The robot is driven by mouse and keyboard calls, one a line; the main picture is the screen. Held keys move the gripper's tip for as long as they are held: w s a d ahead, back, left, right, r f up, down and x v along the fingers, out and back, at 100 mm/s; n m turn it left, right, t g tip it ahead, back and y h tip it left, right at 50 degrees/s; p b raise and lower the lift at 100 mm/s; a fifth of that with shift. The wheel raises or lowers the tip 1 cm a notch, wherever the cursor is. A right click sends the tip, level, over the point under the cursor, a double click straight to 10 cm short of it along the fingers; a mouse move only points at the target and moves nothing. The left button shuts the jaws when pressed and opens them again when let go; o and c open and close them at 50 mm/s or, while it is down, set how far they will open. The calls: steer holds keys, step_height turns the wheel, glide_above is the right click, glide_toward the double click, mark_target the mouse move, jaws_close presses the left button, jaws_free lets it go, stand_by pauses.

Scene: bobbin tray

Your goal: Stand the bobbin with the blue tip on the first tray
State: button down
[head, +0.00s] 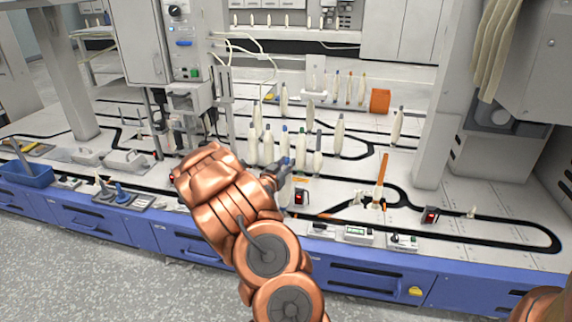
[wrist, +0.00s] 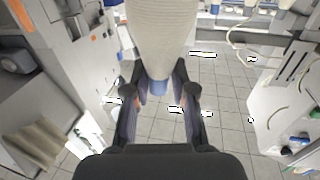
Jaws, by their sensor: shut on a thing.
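My gripper (head: 282,170) is over the worktable's front part, left of the red-lit black box. In the wrist view my gripper (wrist: 158,80) is shut on a pale bobbin (wrist: 160,28), with its fingers on either side near the blue tip (wrist: 158,88). In the head view the held bobbin (head: 286,191) shows below the fingers, and the blue tip (head: 286,161) shows at the top. I cannot tell whether its base touches anything. Several pale bobbins (head: 268,147) stand upright just behind my gripper. I cannot tell which surface is the first tray.
A red-lit black box (head: 300,197) stands right of my gripper. An upright orange piece (head: 382,170) stands farther right on the black track. A lone bobbin (head: 339,133) and an orange block (head: 380,101) are farther back. A grey pillar (head: 440,110) rises at the right.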

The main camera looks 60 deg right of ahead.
steer(key=shift+f, duration=0.3)
steer(key=shift+r+p, duration=0.5)
steer(key=shift+r, duration=0.35)
steer(key=shift+f, duration=1)
stand_by(1.7)
steer(key=shift+r+p, duration=0.8)
steer(key=shift+p, duration=0.1)
stand_by(0.8)
steer(key=shift+f, duration=1)
stand_by(0.7)
steer(key=c, duration=1.2)
jaws_free()
steer(key=shift+c, duration=0.2)
